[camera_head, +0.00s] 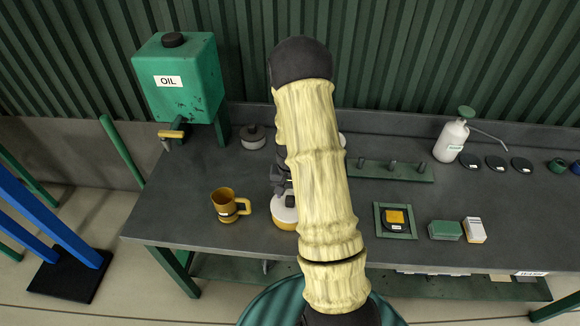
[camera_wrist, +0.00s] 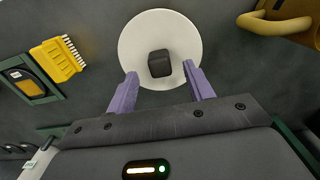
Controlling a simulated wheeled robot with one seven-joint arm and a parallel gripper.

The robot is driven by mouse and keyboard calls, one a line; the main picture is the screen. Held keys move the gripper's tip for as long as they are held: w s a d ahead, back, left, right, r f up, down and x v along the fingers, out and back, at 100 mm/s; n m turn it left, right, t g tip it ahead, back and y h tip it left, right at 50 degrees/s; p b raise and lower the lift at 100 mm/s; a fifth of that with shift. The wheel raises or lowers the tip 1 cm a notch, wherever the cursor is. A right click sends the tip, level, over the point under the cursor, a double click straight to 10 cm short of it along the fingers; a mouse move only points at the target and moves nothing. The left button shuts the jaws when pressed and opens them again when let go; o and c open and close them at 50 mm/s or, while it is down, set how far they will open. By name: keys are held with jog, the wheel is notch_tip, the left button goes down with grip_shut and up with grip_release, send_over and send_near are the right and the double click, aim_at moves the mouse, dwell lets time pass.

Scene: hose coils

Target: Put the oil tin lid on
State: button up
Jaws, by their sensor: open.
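A white round lid with a dark block-shaped knob (camera_wrist: 159,64) lies below my gripper in the wrist view. My gripper (camera_wrist: 160,72) is open, its two purple fingers apart on either side of the knob with gaps to it. In the head view, the white top (camera_head: 281,203) shows above a low yellow body (camera_head: 286,224), which looks like the tin. My arm covers its right side, and I cannot tell how the lid is seated.
A yellow mug (camera_head: 228,204) stands just left of the tin. A green oil tank (camera_head: 181,78) stands behind left. A yellow brush (camera_wrist: 57,60) and a green-framed tray (camera_head: 396,235) lie to the right in the head view. Another knobbed round piece (camera_head: 253,139) sits at the back.

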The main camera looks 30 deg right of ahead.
notch_tip(320, 180, up, 15)
jog(key=b, duration=0.1)
jog(key=shift+f, duration=0.15)
dwell(1.4)
jog(key=s+a+r+n+t, duration=0.2)
jog(key=s+a+n, duration=0.4)
jog(key=s+a, duration=0.6)
jog(key=shift+s+a+r+n+t, duration=0.3)
jog(key=shift+a+r+n, duration=0.15)
jog(key=shift+a, duration=0.35)
jog(key=shift+w, duration=0.1)
dwell(0.8)
